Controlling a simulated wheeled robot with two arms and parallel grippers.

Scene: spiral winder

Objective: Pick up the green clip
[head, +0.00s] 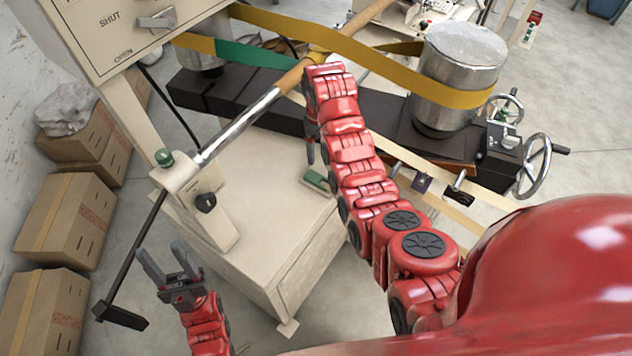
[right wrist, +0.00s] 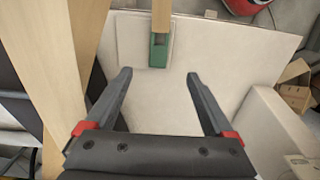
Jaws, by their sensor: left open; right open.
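The green clip (head: 316,181) is a small green block on the pale cabinet top, partly beside my right arm in the head view. In the right wrist view the green clip (right wrist: 158,52) shows at the end of a tan strip, just beyond and between my fingertips. My right gripper (right wrist: 157,82) is open and empty, pointing toward the clip without closing on it. In the head view only a dark finger of it (head: 311,150) shows beside my arm. My left gripper (head: 163,262) is open and empty at the lower left, apart from the cabinet.
The pale cabinet (head: 270,225) stands under a control box (head: 125,30). A yellow belt (head: 330,42) runs to a metal drum (head: 458,75) over a dark beam. A black lever (head: 130,262) hangs near my left gripper. Cardboard boxes (head: 65,220) line the left wall.

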